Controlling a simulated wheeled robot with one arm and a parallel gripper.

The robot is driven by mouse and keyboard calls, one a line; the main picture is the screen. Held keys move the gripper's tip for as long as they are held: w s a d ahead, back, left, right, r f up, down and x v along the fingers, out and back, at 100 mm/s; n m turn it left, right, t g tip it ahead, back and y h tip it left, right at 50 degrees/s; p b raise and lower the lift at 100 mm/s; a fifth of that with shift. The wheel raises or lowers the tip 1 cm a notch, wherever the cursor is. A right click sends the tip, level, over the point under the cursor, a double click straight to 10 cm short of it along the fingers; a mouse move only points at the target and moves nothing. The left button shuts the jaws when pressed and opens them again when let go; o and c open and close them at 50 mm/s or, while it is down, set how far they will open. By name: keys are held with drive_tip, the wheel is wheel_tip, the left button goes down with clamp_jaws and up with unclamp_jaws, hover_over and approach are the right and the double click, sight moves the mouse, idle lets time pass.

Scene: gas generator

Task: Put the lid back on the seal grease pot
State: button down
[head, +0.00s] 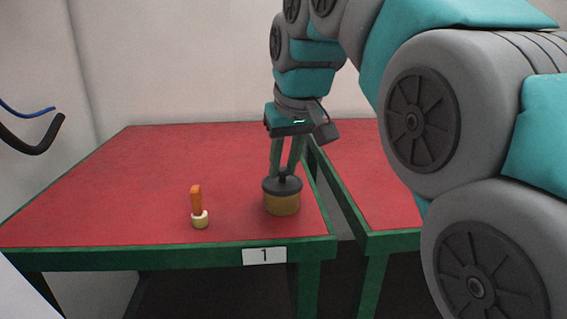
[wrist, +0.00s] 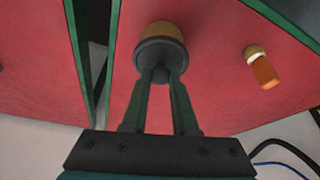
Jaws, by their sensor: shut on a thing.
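The seal grease pot (head: 283,206) is a mustard-brown round pot near the front right corner of the red table. The dark grey lid (head: 270,186) is at the pot's top, roughly level and over its mouth; I cannot tell if it is fully seated. My gripper (head: 284,171) points down from above and is shut on the lid's knob. In the wrist view the green fingers of my gripper (wrist: 160,74) close on the knob, with the lid (wrist: 152,55) and pot (wrist: 168,33) beyond; the lid hides the pot's mouth.
The red table (head: 110,190) has a green edge with a "1" label (head: 264,256). A gap separates it from a second red table (head: 385,205). The table's left and back are clear.

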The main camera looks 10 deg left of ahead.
drive_tip(key=shift+c, duration=0.6)
unclamp_jaws()
drive_tip(key=shift+r, duration=0.1)
drive_tip(key=shift+r+p, duration=2.05)
drive_tip(key=shift+r, duration=1.35)
clamp_jaws()
